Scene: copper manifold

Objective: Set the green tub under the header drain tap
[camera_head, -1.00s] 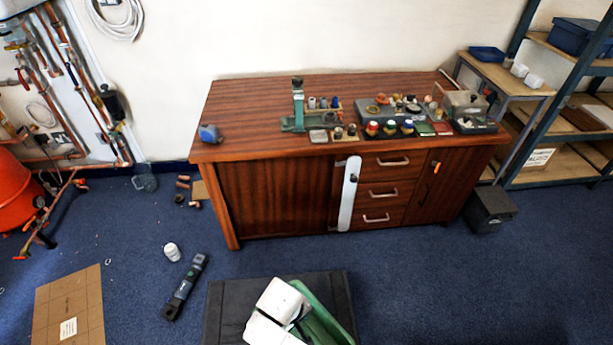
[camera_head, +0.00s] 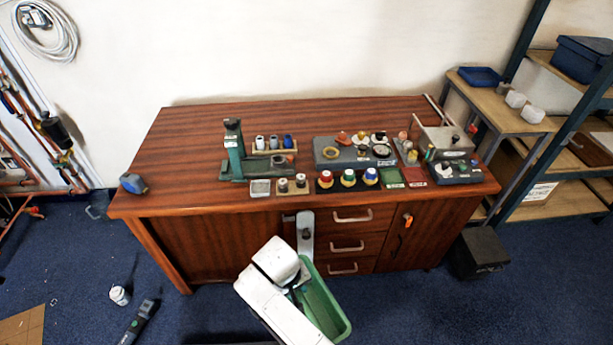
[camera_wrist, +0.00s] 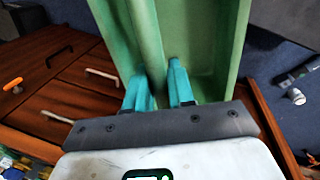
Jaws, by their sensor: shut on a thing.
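The green tub (camera_head: 326,302) is in front of the wooden bench in the head view. My gripper (camera_head: 302,288) is at its left side, partly hidden behind my white wrist. In the wrist view my gripper's teal fingers (camera_wrist: 161,88) are shut on a wall of the green tub (camera_wrist: 210,40). Copper pipework (camera_head: 18,165) runs down the wall at the far left of the head view, with a red-orange fitting (camera_head: 36,211) low on it. I cannot tell which part is the header drain tap.
The wooden bench (camera_head: 190,125) stands close ahead, crowded with small parts. A black box (camera_head: 480,252) is on the floor at its right, beside shelving. A white jar (camera_head: 120,295) and a dark tool (camera_head: 140,322) lie on the blue carpet to the left. A clear jug (camera_head: 97,207) stands near the pipes.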

